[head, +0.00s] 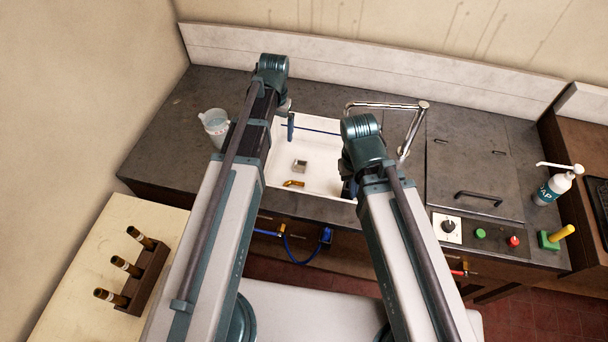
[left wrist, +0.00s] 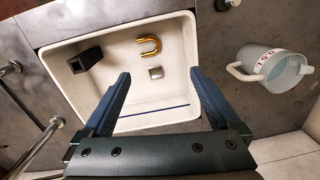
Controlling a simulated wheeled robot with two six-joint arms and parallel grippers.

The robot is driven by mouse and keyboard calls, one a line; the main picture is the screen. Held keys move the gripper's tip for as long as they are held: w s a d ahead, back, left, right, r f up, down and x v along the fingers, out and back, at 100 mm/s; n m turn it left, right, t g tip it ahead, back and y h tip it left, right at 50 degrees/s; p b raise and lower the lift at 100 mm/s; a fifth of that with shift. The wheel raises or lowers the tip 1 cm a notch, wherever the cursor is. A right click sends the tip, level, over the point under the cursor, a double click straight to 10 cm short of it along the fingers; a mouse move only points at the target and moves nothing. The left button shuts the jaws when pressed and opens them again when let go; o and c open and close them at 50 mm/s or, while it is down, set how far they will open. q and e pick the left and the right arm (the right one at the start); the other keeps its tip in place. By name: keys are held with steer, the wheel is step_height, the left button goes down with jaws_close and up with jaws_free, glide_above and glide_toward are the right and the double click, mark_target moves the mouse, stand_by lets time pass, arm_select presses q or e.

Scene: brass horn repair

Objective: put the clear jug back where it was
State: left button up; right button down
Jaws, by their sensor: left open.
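The clear jug (head: 213,122) stands upright on the dark worktop, left of the sink. It has a white band with red marks and a handle, seen in the left wrist view (left wrist: 282,68). My left gripper (head: 289,124) is over the back left of the sink. In the left wrist view its two blue fingers (left wrist: 160,78) are spread with nothing between them, and the jug is apart from them. My right gripper (head: 348,186) is by the sink's right side, mostly hidden by its own wrist; its jaws cannot be made out.
The white sink (head: 276,146) holds a brass U-bend (head: 293,184); a dark block (left wrist: 86,60) shows at its side. A chrome tap (head: 415,130) stands right of it. A soap bottle (head: 553,187) is far right. Worktop behind the jug is clear.

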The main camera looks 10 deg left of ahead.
arm_select(q)
steer(key=s+d+m, duration=0.1)
steer(key=s+d, duration=1.1)
steer(key=s, duration=0.5)
steer(key=shift+y, duration=0.3)
arm_select(e)
steer(key=shift+a, duration=0.1)
arm_select(q)
steer(key=shift+d, duration=0.1)
arm_select(e)
step_height(320, 180, down, 12)
steer(key=b, duration=1.2)
steer(key=shift+f, duration=0.25)
arm_select(q)
step_height(320, 180, down, 12)
steer(key=shift+m, duration=0.3)
arm_select(e)
steer(key=shift+r, duration=0.2)
